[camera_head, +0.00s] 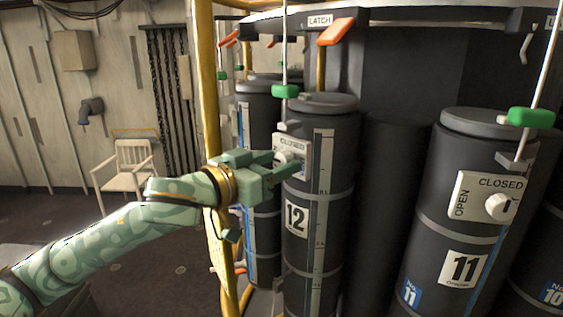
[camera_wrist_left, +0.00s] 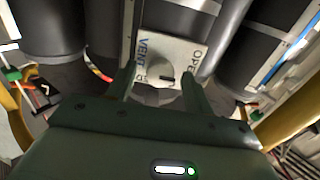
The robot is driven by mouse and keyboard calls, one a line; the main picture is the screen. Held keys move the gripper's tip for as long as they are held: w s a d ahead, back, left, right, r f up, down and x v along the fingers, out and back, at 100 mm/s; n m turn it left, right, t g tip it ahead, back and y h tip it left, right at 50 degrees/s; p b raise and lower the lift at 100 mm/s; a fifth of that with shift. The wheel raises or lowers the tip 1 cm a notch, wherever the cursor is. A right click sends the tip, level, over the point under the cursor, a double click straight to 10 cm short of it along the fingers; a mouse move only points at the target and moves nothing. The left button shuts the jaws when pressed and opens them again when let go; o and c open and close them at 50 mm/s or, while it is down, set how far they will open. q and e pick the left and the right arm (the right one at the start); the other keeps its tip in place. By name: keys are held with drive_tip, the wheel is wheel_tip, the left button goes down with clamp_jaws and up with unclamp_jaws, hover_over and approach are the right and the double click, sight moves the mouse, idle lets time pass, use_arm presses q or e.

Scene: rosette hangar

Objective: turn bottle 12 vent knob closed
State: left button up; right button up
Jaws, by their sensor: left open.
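Bottle 12 (camera_head: 316,215) is a dark cylinder with a white "12" label. Its vent plate (camera_head: 297,147) is white with "CLOSED" along the top. My left gripper (camera_head: 280,166) is at this plate from the left and hides part of it, including most of the knob. In the left wrist view, the round white vent knob (camera_wrist_left: 158,71) with a dark mark lies between the fingertips of the open gripper (camera_wrist_left: 160,84). The plate (camera_wrist_left: 183,50) there shows "VENT" and "OPEN". I cannot tell whether the fingers touch the knob.
Bottle 11 (camera_head: 450,225) stands to the right with a similar plate and knob (camera_head: 501,207). Green handles (camera_head: 285,91) hang on rods in front of the bottles. A yellow post (camera_head: 206,80) stands close to my left wrist. A chair (camera_head: 130,165) is behind at the left.

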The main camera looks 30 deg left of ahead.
use_arm(q)
drive_tip(key=shift+s+a+r, duration=0.1)
drive_tip(key=shift+s+a, duration=0.05)
drive_tip(key=shift+s, duration=0.1)
drive_tip(key=c, duration=1)
use_arm(e)
drive_tip(key=shift+s+d, duration=0.25)
